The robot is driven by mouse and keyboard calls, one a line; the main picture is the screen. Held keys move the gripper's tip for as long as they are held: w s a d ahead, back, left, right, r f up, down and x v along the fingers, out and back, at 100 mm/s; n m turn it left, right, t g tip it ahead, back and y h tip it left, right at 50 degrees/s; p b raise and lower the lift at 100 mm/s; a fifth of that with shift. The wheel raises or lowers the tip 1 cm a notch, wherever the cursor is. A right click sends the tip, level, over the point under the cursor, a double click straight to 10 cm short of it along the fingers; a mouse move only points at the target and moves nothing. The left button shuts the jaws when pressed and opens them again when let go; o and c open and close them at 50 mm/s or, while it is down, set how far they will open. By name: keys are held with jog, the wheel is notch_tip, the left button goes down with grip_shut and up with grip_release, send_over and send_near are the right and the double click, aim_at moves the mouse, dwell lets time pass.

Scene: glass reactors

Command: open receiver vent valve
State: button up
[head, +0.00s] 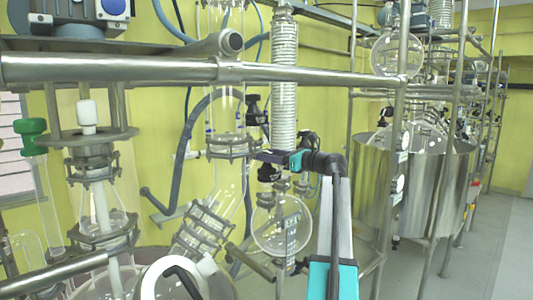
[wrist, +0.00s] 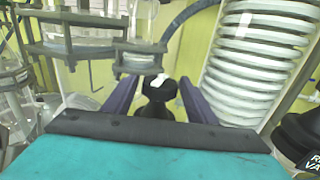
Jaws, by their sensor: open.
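My gripper (head: 268,157) is in front of the lower end of the coiled glass column in the head view, its fingers pointing left. In the wrist view my gripper (wrist: 158,84) is open, with a dark finger on each side of a black valve knob (wrist: 158,98) with a white mark. Gaps show between the knob and both fingers, and nothing is gripped. In the head view a black knob (head: 268,173) shows just below the fingers and another (head: 253,106) above them. I cannot read a label on the knob between the fingers, so which valve it is cannot be told.
The coiled glass column (wrist: 262,60) stands close on the right in the wrist view. A partly cut-off black labelled part (wrist: 300,142) is at lower right. Metal clamps (wrist: 95,40) are at upper left. A round flask (head: 282,226) hangs below my gripper, and a steel rail (head: 150,68) crosses above.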

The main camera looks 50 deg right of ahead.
jog(key=shift+a+h, duration=0.2)
jog(key=shift+h, duration=0.1)
jog(key=shift+m+h, duration=2.3)
jog(key=shift+h, duration=1)
jog(key=shift+d+m+h, duration=0.1)
jog(key=shift+m+h, duration=0.6)
jog(key=shift+h, duration=0.3)
jog(key=shift+d, duration=0.1)
jog(key=shift+c, duration=0.6)
jog(key=c, duration=0.7)
jog(key=shift+c, duration=0.2)
jog(key=shift+d+f+n+y+b, duration=0.15)
jog(key=shift+n+y+b, duration=0.35)
jog(key=shift+b, duration=0.4)
